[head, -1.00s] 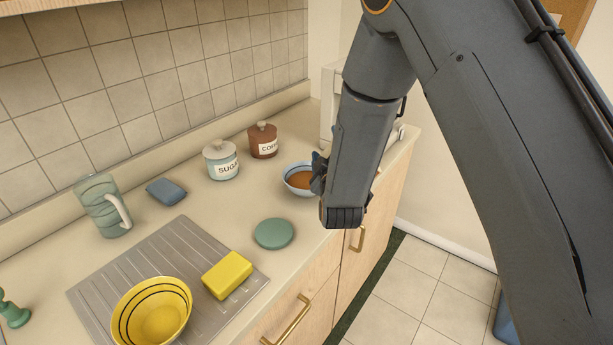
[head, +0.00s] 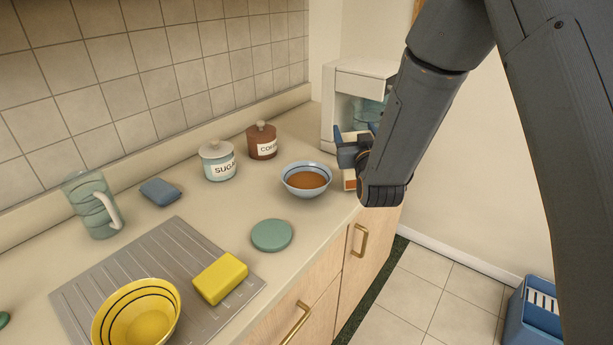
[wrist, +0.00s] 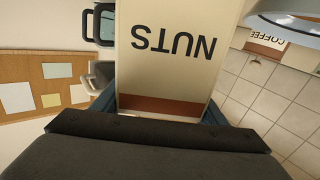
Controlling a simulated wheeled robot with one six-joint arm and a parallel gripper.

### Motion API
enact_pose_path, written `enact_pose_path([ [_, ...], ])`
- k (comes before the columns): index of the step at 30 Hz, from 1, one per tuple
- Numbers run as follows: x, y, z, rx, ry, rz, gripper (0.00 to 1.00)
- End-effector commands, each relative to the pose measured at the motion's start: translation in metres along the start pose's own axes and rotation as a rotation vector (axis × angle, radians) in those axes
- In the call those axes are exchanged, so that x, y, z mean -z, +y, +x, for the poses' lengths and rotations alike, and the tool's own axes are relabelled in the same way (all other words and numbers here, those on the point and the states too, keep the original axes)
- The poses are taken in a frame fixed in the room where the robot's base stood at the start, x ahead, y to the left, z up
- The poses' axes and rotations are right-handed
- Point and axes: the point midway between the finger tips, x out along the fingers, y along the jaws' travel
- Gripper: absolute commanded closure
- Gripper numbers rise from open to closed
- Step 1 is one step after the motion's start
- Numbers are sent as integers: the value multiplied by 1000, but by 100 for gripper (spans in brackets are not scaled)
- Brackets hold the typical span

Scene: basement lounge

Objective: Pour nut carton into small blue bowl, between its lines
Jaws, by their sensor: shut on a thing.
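The small blue bowl (head: 289,186) stands upright on the counter, with brown contents inside. A dark line shows near its rim; I cannot tell exactly where the contents lie against its lines. Its rim also shows at the top right of the wrist view (wrist: 283,20). My gripper (head: 352,150) is just right of the bowl, shut on the nut carton. The carton (wrist: 165,75), cream with a brown band and upside-down "NUTS" lettering, fills the middle of the wrist view between my fingers. In the head view only a small white and orange part of the carton (head: 349,180) shows; its mouth is hidden.
A coffee canister (head: 262,143) and sugar canister (head: 217,162) stand behind the bowl. A white machine (head: 352,85) is behind my gripper. A green disc (head: 272,235), yellow sponge (head: 220,278), yellow bowl (head: 108,318), glass jug (head: 90,207) and blue block (head: 160,191) lie nearer or left.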

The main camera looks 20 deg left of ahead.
Motion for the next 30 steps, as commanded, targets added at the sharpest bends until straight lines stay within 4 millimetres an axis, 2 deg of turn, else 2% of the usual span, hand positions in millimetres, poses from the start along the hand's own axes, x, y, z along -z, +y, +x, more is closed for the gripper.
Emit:
enact_pose_path([
  [3,-3,7,-22,-1,-2,60,78],
  [6,-4,10,-33,-1,0,96,78],
  [16,1,10,-32,-1,1,96,78],
  [30,47,14,-32,-1,2,95,78],
])
